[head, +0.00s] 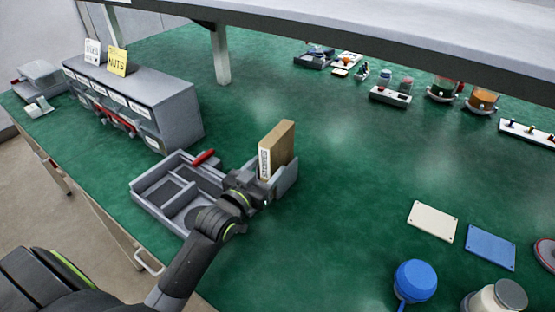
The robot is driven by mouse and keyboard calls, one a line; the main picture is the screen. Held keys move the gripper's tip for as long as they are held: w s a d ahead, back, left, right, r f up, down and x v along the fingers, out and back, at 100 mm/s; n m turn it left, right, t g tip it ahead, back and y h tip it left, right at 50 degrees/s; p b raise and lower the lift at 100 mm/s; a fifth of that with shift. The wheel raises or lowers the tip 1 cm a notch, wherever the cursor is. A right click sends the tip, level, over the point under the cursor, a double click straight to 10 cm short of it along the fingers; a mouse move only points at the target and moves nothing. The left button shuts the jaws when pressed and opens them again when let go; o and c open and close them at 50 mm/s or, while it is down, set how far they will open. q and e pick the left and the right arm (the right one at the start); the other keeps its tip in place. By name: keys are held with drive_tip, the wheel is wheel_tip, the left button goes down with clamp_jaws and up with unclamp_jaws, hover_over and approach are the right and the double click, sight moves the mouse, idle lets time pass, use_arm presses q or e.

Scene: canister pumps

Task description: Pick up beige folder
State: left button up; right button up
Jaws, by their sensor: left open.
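The beige folder (282,148) stands upright in a grey holder (286,182) in the middle of the green table, with a white label on its narrow side. My left gripper (260,190) is open, low at the front of the holder and close to the folder's lower left side. I cannot tell whether it touches the folder. The gripper and arm hide part of the holder. My right gripper is not in view.
A grey divided tray (150,200) with a red item (204,157) stands left of the holder. A grey drawer cabinet (150,95) is behind it. A cream plate (432,222), a blue plate (490,247) and a blue round object (415,280) lie right. The table centre is clear.

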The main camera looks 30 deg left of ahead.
use_arm(q)
drive_tip(key=w, duration=0.4)
drive_tip(key=shift+a+r+p, duration=0.15)
drive_tip(key=shift+p, duration=0.2)
drive_tip(key=shift+w, duration=0.6)
drive_tip(key=c, duration=1.1)
drive_tip(key=shift+c, duration=0.5)
drive_tip(key=shift+r, duration=0.1)
